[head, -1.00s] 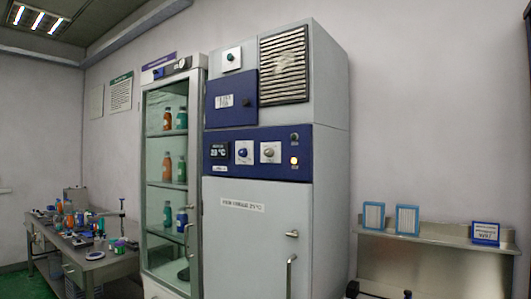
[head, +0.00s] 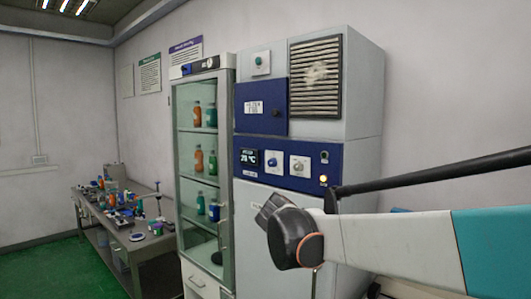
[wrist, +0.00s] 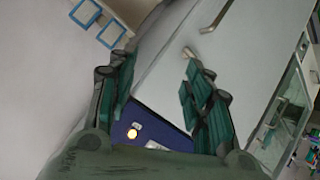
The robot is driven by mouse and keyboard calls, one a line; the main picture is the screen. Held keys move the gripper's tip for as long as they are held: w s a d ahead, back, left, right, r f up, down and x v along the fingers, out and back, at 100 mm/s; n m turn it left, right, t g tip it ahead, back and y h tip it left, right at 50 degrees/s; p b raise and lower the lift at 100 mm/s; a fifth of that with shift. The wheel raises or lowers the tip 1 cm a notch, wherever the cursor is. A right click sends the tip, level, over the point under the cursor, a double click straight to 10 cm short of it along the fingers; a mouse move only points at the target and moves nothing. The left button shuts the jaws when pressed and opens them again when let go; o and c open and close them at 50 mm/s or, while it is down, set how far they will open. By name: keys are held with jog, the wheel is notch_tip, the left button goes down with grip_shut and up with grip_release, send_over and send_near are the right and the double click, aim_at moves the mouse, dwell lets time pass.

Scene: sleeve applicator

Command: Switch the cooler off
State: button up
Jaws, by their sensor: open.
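A tall grey cabinet (head: 365,110), seemingly the cooler, stands at the centre of the head view. In the wrist view, the panel (wrist: 155,112) and the glowing lamp (wrist: 132,133) show between the fingers, tilted. My gripper (wrist: 160,105) is open and empty, apart from the panel as far as I can see. In the head view my arm covers part of the lower door.
A glass-door cabinet (head: 229,130) with several bottles adjoins on the left. A cluttered bench (head: 125,246) stands further left, with green floor beside it. The grey cabinet's door handle (wrist: 215,15) and latch (wrist: 190,52) stick out in the wrist view.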

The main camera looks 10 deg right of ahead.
jog(key=w+a+r+m+t+h+p, duration=0.1)
jog(key=w+a+r+t+h+p, duration=0.2)
jog(key=w+r+p, duration=0.7)
jog(key=m+h+p, duration=0.2)
jog(key=h+p, duration=0.1)
jog(key=p, duration=0.1)
send_near(296, 167)
jog(key=shift+t, duration=0.4)
jog(key=p+x, duration=0.2)
jog(key=x, duration=0.6)
jog(key=shift+w+d+f, duration=0.1)
jog(key=shift+d+f, duration=0.05)
jog(key=shift+d, duration=0.1)
jog(key=shift+c, duration=0.2)
jog(key=c, duration=1)
